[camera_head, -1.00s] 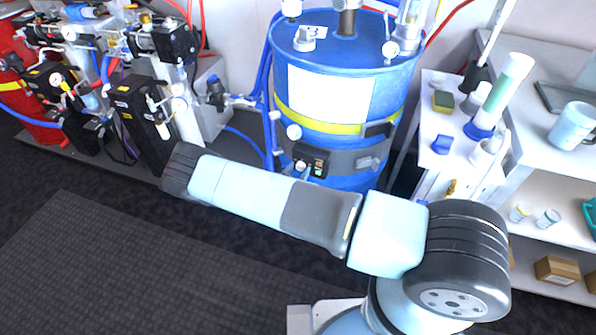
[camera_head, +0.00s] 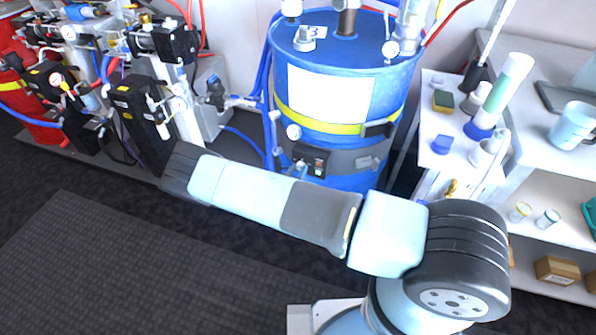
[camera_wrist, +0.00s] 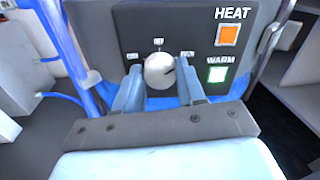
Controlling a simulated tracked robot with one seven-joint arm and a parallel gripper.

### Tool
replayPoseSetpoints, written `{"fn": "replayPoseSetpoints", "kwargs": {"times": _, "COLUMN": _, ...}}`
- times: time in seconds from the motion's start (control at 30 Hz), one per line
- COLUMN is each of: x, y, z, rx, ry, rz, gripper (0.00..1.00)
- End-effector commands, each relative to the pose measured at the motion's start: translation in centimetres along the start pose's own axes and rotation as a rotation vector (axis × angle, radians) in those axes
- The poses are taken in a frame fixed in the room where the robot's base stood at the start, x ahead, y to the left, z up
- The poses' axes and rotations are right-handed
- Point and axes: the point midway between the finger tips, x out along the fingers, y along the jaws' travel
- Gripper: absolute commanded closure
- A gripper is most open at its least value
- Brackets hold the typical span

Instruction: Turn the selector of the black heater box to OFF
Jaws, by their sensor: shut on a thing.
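The black heater box (camera_head: 312,158) is on the lower front of the blue drum (camera_head: 345,60). In the wrist view its dark face (camera_wrist: 190,22) fills the upper middle. The round pale selector (camera_wrist: 159,71) sits between the two light blue fingers of my gripper (camera_wrist: 160,77), which is shut on it. A dark line on the selector points right and slightly up. Small labels stand left, above and right of it, too blurred to read surely. In the head view my forearm hides much of the area below the box.
An orange HEAT lamp (camera_wrist: 229,35) and a green WARM lamp (camera_wrist: 217,75) are right of the selector. A blue hose (camera_wrist: 65,45) runs left of the box. A white bench (camera_head: 442,135) with a sponge (camera_head: 443,101) stands right of the drum.

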Motion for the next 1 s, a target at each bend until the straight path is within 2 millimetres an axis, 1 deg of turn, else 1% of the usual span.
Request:
{"fn": "replayPoseSetpoints", "kwargs": {"times": 0.17, "x": -0.03, "y": 0.15, "z": 0.03, "rx": -0.106, "ry": 0.0, "rz": 0.002, "gripper": 0.91}}
{"fn": "replayPoseSetpoints", "kwargs": {"times": 0.7, "x": -0.06, "y": 0.39, "z": -0.03, "rx": -0.602, "ry": -0.001, "rz": 0.003, "gripper": 0.91}}
{"fn": "replayPoseSetpoints", "kwargs": {"times": 1.0, "x": -0.07, "y": 0.52, "z": -0.08, "rx": -0.827, "ry": -0.001, "rz": 0.005, "gripper": 0.91}}
